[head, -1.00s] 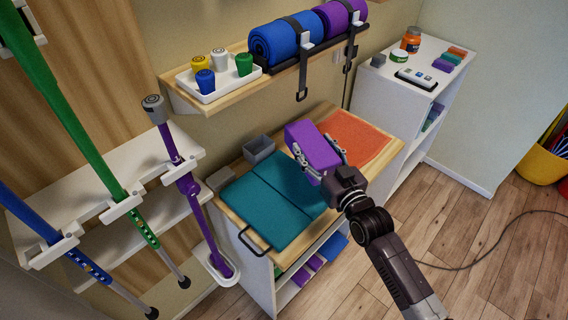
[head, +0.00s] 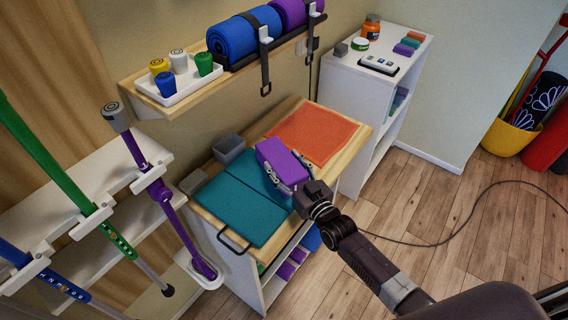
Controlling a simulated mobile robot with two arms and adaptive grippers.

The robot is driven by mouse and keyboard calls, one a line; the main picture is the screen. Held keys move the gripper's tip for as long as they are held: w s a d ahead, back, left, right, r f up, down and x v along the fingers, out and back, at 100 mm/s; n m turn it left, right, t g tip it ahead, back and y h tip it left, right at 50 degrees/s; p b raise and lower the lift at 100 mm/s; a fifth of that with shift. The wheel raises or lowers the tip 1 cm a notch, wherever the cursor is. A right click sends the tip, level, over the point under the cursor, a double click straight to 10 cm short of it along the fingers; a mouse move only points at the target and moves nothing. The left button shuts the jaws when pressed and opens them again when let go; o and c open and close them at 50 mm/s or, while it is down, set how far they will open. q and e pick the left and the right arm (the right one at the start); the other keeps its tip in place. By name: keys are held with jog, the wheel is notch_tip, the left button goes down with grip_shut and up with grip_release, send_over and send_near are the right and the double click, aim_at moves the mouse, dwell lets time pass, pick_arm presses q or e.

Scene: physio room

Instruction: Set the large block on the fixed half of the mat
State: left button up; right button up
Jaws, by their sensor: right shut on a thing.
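The large purple block (head: 281,163) is in my right gripper (head: 287,172), whose fingers close on its sides. The block is over the right part of the teal mat, near the orange cloth; I cannot tell whether it touches the mat. The teal mat (head: 238,214) lies flat on the wooden-topped cabinet, with a crease dividing it into two halves. The right half is partly hidden by the block and gripper; the left half is bare. A black loop handle (head: 234,246) shows at the mat's near left edge. My left gripper is not in view.
An orange cloth (head: 313,134) covers the cabinet's right end. A grey bin (head: 229,149) and a grey block (head: 193,182) stand beside the mat. A wall shelf (head: 150,111) with a tray and rolled mats overhangs behind. Poles stand at the left.

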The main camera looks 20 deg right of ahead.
aim_at(298, 182)
jog(key=shift+f, duration=0.15)
jog(key=o, duration=1.3)
jog(key=shift+s, duration=0.25)
jog(key=b+v, duration=0.1)
jog(key=v, duration=0.9)
jog(key=shift+s, duration=0.2)
jog(key=shift+s+d+r, duration=0.2)
jog(key=shift+s+r, duration=0.05)
jog(key=shift+s, duration=0.35)
jog(key=shift+f, duration=0.1)
